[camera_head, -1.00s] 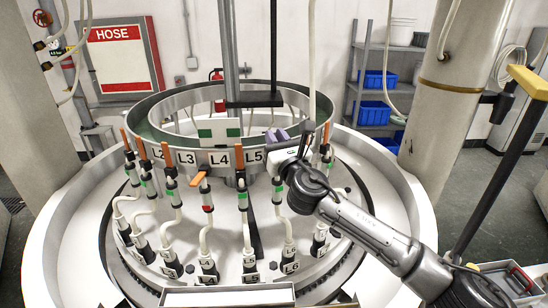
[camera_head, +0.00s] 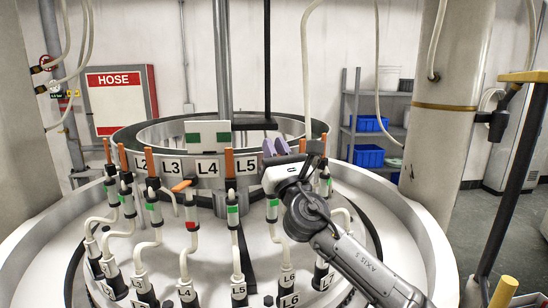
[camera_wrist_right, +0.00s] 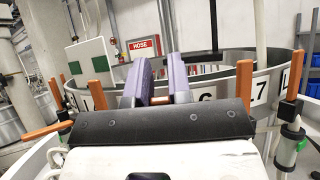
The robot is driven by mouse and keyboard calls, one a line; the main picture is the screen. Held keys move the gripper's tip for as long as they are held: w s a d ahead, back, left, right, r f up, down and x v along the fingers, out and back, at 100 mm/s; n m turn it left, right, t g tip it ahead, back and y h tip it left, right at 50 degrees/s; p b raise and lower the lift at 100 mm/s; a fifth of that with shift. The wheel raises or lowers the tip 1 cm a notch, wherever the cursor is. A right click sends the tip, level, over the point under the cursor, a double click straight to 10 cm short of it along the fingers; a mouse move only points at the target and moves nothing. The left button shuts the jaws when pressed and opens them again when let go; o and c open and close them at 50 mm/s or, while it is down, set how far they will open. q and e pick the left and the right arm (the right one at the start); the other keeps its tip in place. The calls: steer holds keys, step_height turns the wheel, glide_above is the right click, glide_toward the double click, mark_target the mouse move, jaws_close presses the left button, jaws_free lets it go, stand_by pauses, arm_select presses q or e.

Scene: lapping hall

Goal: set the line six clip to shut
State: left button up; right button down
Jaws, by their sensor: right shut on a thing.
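My right gripper (camera_head: 275,147) is at the ring's rim, just right of the L5 label. In the wrist view its two purple fingers (camera_wrist_right: 160,84) are shut on a narrow reddish-brown piece, the line six clip lever (camera_wrist_right: 160,100), in front of the "6" label (camera_wrist_right: 206,97). In the head view the gripper hides this lever. The line six fitting (camera_head: 272,208) below shows a green band; its hose runs down to the L6 socket (camera_head: 288,299). My left gripper is not in view.
Neighbouring orange levers stand upright, including the L5 lever (camera_head: 229,161) and the one by the "7" label (camera_wrist_right: 243,85). The L4 lever (camera_head: 182,186) lies sideways, with a red band below. A black post (camera_head: 267,60) and hanging hose (camera_head: 306,70) are near the gripper.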

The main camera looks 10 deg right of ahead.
steer(key=shift+r, duration=0.1)
stand_by(0.3)
steer(key=c, duration=1)
jaws_free()
steer(key=shift+c, duration=0.2)
steer(key=shift+s+d+f, duration=0.1)
steer(key=shift+s+f, duration=0.1)
steer(key=shift+f, duration=0.1)
steer(key=b+v, duration=0.2)
steer(key=v, duration=1.1)
